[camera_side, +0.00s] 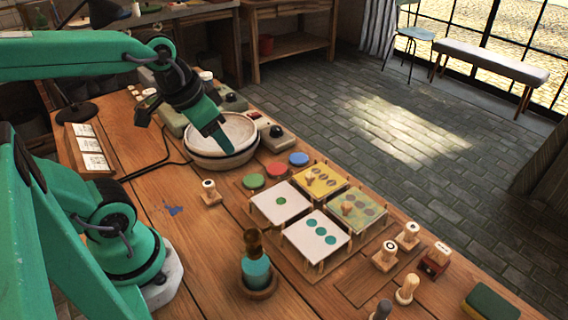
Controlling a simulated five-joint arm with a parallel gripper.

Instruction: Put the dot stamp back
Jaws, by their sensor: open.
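Several wooden stamps with round, pale tops are in view. One stamp (209,193) stands upright and alone on the table left of the square tiles; its top carries a dark round mark, which may be the dot. Two similar stamps (385,257) (407,238) stand at the right on a wooden stand area, beside a dark red block (435,261). My gripper (226,147) is open and empty, pointing down over the pale round bowl (238,127), behind and apart from the lone stamp.
Square painted tiles (268,208) sit on small pegs in the middle. Green, red and blue paint pads (277,169) lie behind them. A teal jar (256,275) stands in front. A green sponge (490,303) lies front right. The table around the lone stamp is mostly clear.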

